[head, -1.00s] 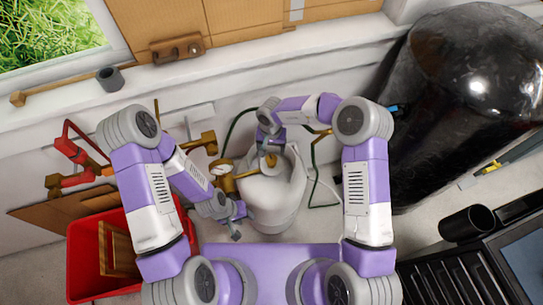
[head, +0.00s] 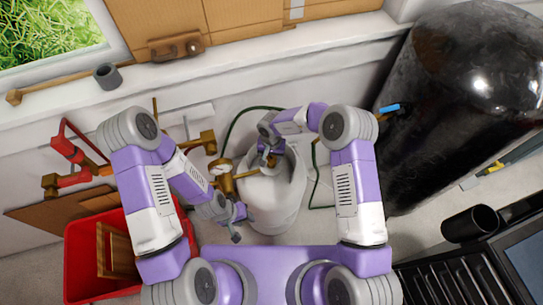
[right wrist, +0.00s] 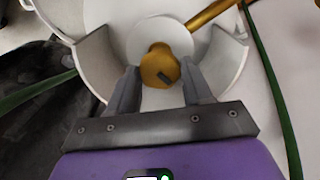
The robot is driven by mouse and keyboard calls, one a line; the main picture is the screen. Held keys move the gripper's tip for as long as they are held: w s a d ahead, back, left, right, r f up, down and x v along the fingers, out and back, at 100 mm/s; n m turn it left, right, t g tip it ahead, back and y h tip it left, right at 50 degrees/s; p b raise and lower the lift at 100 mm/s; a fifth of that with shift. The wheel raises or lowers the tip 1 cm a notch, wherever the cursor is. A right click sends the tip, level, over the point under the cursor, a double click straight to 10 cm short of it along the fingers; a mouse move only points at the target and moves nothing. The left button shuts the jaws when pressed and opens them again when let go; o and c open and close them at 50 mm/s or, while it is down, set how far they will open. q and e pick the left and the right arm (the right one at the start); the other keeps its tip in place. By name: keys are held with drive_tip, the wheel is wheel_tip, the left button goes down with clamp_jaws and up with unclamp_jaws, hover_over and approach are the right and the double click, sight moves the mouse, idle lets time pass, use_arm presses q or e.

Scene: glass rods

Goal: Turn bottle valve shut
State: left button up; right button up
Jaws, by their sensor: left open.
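The white gas bottle (head: 275,205) stands on the floor against the wall, with a white collar (right wrist: 232,62) around its top. The bottle's brass valve knob (right wrist: 158,66) sits in the middle of the collar. My right gripper (head: 271,158) reaches down into the collar. In the right wrist view my right gripper (right wrist: 160,82) has its fingers parted, one on each side of the knob; whether they touch it is unclear. My left gripper (head: 238,224) is open and empty, low at the bottle's left side.
A brass regulator with a gauge (head: 222,172) is left of the bottle, its pipe leading to the valve. A green hose (head: 316,185) curves behind it. A red crate (head: 85,262) stands at left, a black tank (head: 450,110) at right.

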drive_tip(key=c, duration=0.4)
drive_tip(key=m+p, duration=0.3)
drive_tip(key=shift+r, duration=0.15)
drive_tip(key=m+p, duration=0.2)
drive_tip(key=m, duration=0.3)
drive_tip(key=shift+p, duration=0.35)
drive_tip(key=m+p, duration=0.1)
drive_tip(key=m, duration=0.4)
drive_tip(key=m+p, duration=0.1)
drive_tip(key=m, duration=0.5)
drive_tip(key=shift+m, duration=0.3)
